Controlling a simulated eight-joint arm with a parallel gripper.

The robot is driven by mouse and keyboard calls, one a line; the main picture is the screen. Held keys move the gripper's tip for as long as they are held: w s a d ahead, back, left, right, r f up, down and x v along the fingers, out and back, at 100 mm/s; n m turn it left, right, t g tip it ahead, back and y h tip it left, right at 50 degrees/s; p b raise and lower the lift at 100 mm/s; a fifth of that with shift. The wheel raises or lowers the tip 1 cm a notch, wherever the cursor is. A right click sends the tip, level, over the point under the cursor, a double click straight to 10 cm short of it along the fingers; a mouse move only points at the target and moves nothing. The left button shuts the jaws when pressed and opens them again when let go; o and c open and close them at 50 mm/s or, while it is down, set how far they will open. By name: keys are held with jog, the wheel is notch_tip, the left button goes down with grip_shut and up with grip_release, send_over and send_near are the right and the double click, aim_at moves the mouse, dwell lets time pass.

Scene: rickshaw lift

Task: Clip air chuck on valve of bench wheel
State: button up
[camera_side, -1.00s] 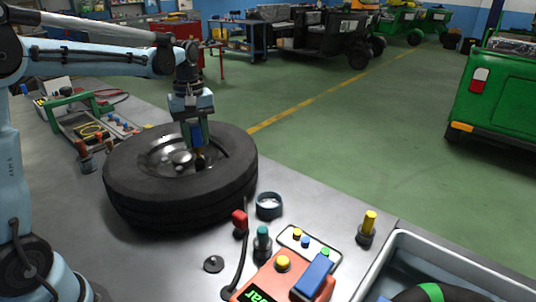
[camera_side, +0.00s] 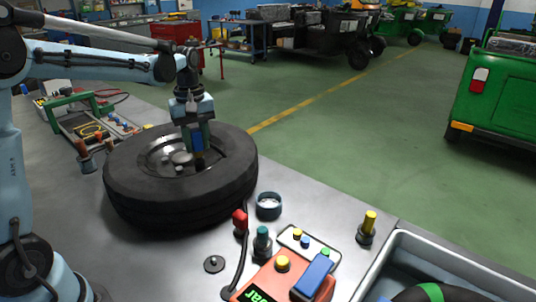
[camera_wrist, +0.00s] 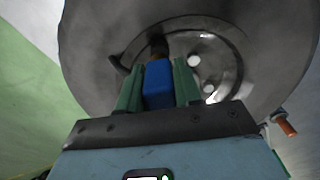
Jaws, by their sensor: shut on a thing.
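My gripper (camera_side: 197,142) is shut on a blue-handled tool (camera_wrist: 158,84). In the wrist view the tool sits between my green fingers, its dark brownish tip pointing at the wheel. The bench wheel (camera_side: 130,195) lies flat on the bench, black tyre around a grey rim. The tool's lower end is down at the rim, right of the hub; I cannot tell if it touches. The valve is not clearly visible, likely hidden behind the tool or my fingers.
An orange inflator box (camera_side: 283,264) with a blue block on top, a teal-topped tool (camera_side: 262,242), a dark cup (camera_side: 268,206) and a yellow-topped tool (camera_side: 367,226) stand on the right. A grey bin (camera_side: 400,240) is at far right. A tool tray (camera_side: 98,125) lies behind left.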

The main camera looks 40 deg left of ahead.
jog(key=o, duration=1.3)
jog(key=shift+o, duration=0.2)
jog(key=shift+r, duration=3.45)
jog(key=s+d+f+m+t, duration=0.6)
jog(key=s+d+m+t, duration=0.1)
jog(key=s+d+m, duration=0.4)
jog(key=d+m, duration=0.1)
jog(key=m, duration=0.1)
jog(key=shift+d+f+m, duration=0.3)
jog(key=shift+d+f, duration=0.1)
